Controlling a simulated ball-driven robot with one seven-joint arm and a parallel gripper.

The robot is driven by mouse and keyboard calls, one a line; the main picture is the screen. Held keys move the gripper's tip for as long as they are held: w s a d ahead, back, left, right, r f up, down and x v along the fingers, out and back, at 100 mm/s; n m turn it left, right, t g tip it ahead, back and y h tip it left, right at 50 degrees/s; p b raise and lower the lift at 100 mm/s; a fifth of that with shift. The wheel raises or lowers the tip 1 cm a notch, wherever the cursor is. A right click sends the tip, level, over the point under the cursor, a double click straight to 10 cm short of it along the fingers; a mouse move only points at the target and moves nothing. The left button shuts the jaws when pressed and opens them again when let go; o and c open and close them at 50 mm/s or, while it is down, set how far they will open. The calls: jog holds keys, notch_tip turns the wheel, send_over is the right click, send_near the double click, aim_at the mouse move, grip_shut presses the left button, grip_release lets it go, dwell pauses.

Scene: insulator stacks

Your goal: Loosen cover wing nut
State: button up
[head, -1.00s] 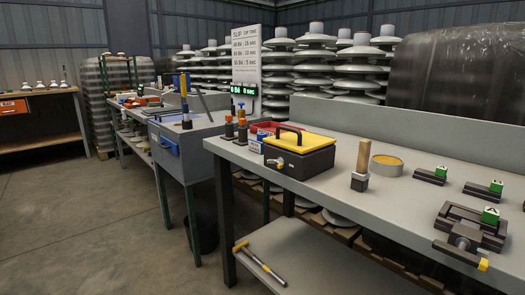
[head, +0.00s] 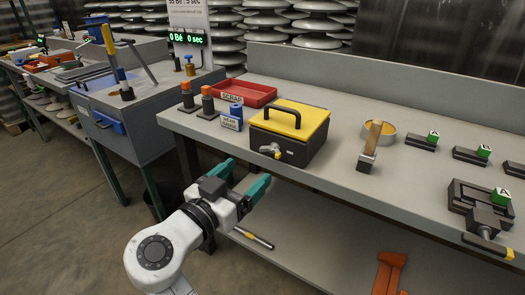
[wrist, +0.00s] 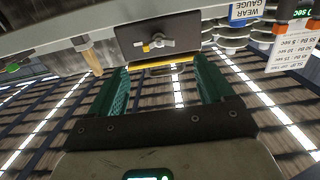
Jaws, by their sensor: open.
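A dark box with a yellow cover (head: 299,119) and a black handle stands on the grey bench. Its wing nut (head: 271,149) sticks out low on the front face, pale metal with a small yellow part. In the wrist view the wing nut (wrist: 152,44) shows near the top middle, on the dark box front (wrist: 155,32). My gripper (head: 243,175) has green fingers spread apart and nothing between them. It is in front of the bench edge, lower than and left of the wing nut, apart from it. The wrist view also shows the fingers open (wrist: 160,85).
A red scrap tray (head: 245,93), a blue wear gauge block (head: 233,118) and orange-topped posts (head: 207,103) stand left of the box. A brush-like tool (head: 370,145) and a round tin (head: 379,134) are right. A vise (head: 480,208) sits farther right. A hammer (head: 254,238) lies on the lower shelf.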

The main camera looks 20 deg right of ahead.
aim_at(268, 154)
jog(key=x, duration=0.8)
jog(key=shift+w+d+b, duration=0.2)
jog(key=shift+d+b, duration=0.1)
jog(key=c, duration=1)
jog(key=shift+c, duration=0.2)
